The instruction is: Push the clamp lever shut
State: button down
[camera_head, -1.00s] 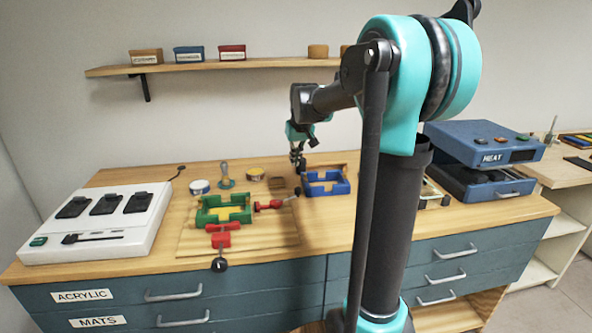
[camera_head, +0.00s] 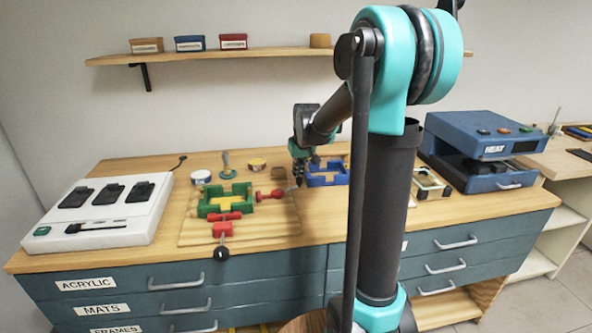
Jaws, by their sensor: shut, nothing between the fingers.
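A green fixture (camera_head: 212,207) sits on a wooden board (camera_head: 190,238) on the bench. One red clamp (camera_head: 222,229) stands at its front, with a lever ending in a black knob (camera_head: 222,254) that points toward the bench's front edge. A second red clamp (camera_head: 264,196) lies at the fixture's right side, its lever pointing right. My gripper (camera_head: 298,182) is shut and empty, at the right end of that second clamp's lever. It hides the lever's end, so I cannot tell whether they touch.
A blue fixture (camera_head: 325,180) stands just right of my gripper. A white panel with black devices (camera_head: 95,233) fills the bench's left. Small tins and a stamp (camera_head: 227,170) stand behind the green fixture. A blue heat press (camera_head: 478,132) stands at the right. A shelf (camera_head: 215,53) hangs above.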

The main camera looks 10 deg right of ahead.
jog(key=shift+s, duration=0.1)
dwell(0.4)
jog(key=s+m, duration=0.1)
jog(key=m, duration=0.1)
jog(key=s+d+m+h, duration=0.1)
jog(key=s+m, duration=0.2)
jog(key=s+m+h, duration=0.1)
jog(key=m, duration=0.1)
jog(key=shift+s+d+m, duration=0.1)
jog(key=shift+s+m, duration=0.2)
jog(key=shift+s, duration=0.05)
jog(key=shift+s+m+g+h, duration=0.45)
jog(key=shift+s+m, duration=0.25)
jog(key=shift+m, duration=0.2)
jog(key=s+m, duration=0.1)
jog(key=s+a+m+h, duration=0.1)
jog(key=m, duration=0.1)
jog(key=shift+s+a+g, duration=0.2)
jog(key=shift+s+g, duration=0.05)
jog(key=shift+g, duration=0.1)
jog(key=shift+s+a+m+g, duration=0.15)
jog(key=shift+s+a+m, duration=0.15)
jog(key=shift+m, duration=0.3)
jog(key=shift+s+a+m+g, duration=0.2)
jog(key=shift+s+m, duration=0.15)
jog(key=shift+m, duration=0.25)
jog(key=shift+s+a, duration=0.4)
jog(key=shift+a, duration=0.1)
